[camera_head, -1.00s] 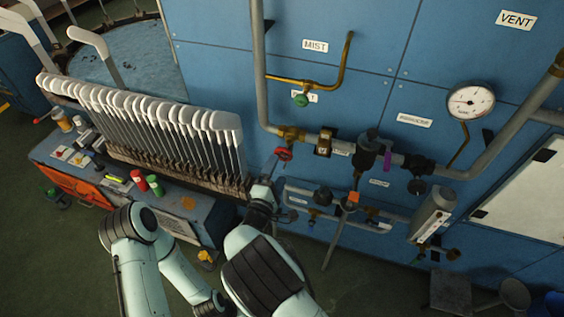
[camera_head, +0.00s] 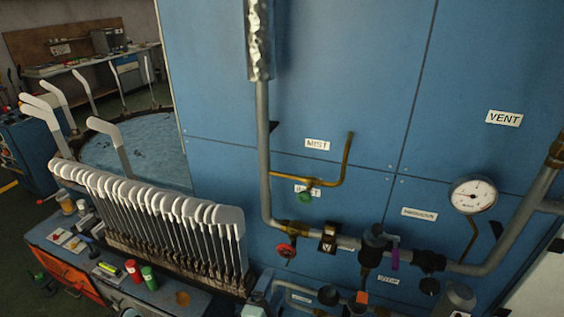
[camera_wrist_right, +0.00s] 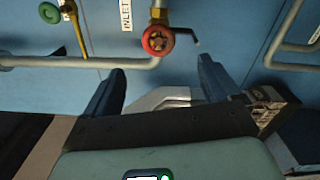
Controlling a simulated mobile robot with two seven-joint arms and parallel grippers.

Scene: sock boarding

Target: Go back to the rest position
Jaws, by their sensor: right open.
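My right gripper (camera_wrist_right: 160,66) shows in the right wrist view, its two dark fingers spread wide with nothing between them. It faces the blue panel (camera_wrist_right: 222,25), apart from the red valve wheel (camera_wrist_right: 158,41) ahead of it. In the head view only a small pale part of my right arm shows at the bottom edge, below the red valve wheel (camera_head: 286,251). My left gripper is not in view.
A pipe (camera_head: 263,150) with valves and a pressure gauge (camera_head: 473,195) runs along the blue panel. A rack of white sock boards (camera_head: 165,205) stands left on a cluttered bench. A round vat (camera_head: 150,150) of blue liquid is behind it.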

